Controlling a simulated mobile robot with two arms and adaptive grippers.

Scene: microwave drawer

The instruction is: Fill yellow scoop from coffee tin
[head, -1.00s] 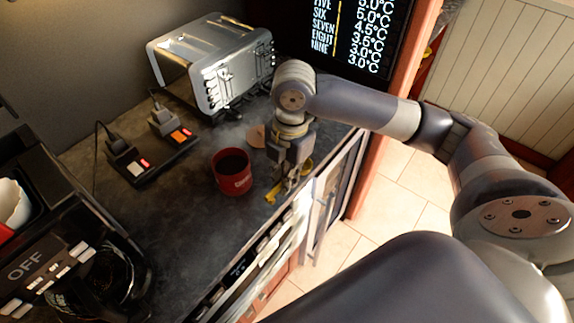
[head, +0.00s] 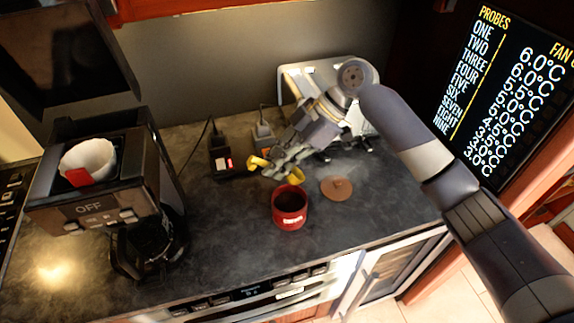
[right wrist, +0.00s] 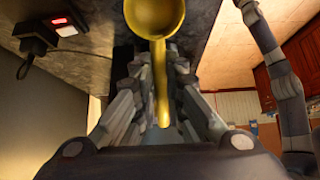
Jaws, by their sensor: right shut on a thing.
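The red coffee tin (head: 289,218) stands upright and open on the dark counter, with dark contents inside. My right gripper (head: 282,164) is shut on the handle of the yellow scoop (head: 258,163), just behind the tin in the head view and apart from its rim. The scoop's bowl points to the left there. In the right wrist view the scoop's round bowl (right wrist: 155,14) is at the top, with its handle running down between the fingers (right wrist: 160,88). I cannot see coffee in the bowl. My left gripper is not in view.
A coffee maker (head: 92,213) with a white filter (head: 88,158) stands at the left. A toaster (head: 350,125) stands behind my right arm. A switched socket strip (head: 222,165) lies behind the tin. A brown disc (head: 336,188) lies right of the tin. The counter's front left is clear.

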